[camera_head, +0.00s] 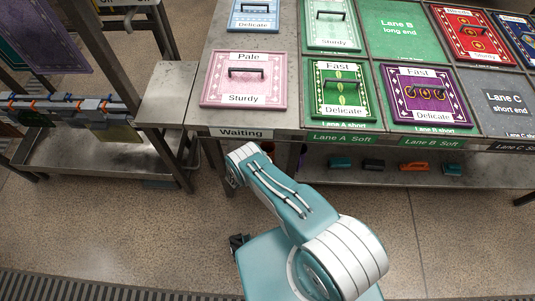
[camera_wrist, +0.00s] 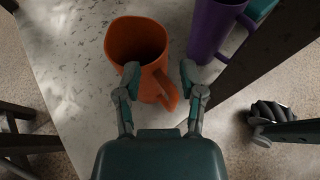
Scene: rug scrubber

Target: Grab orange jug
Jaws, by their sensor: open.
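The orange jug (camera_wrist: 128,38) stands upright on a grey, speckled surface in the wrist view, with its open top showing. Its handle (camera_wrist: 165,92) points toward the lower right, toward my gripper. My gripper (camera_wrist: 160,72) is open, with one fingertip on each side of the handle and near part of the jug. Whether a finger touches the jug I cannot tell. In the head view my arm reaches to the table's front edge, and neither the jug nor the fingertips can be made out clearly.
A purple jug (camera_wrist: 207,30) stands close to the right of the orange one. A dark post (camera_wrist: 262,58) runs beside it. In the head view, a table (camera_head: 205,122) holds several framed rugs, and a lower shelf (camera_head: 340,178) holds several small brushes.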

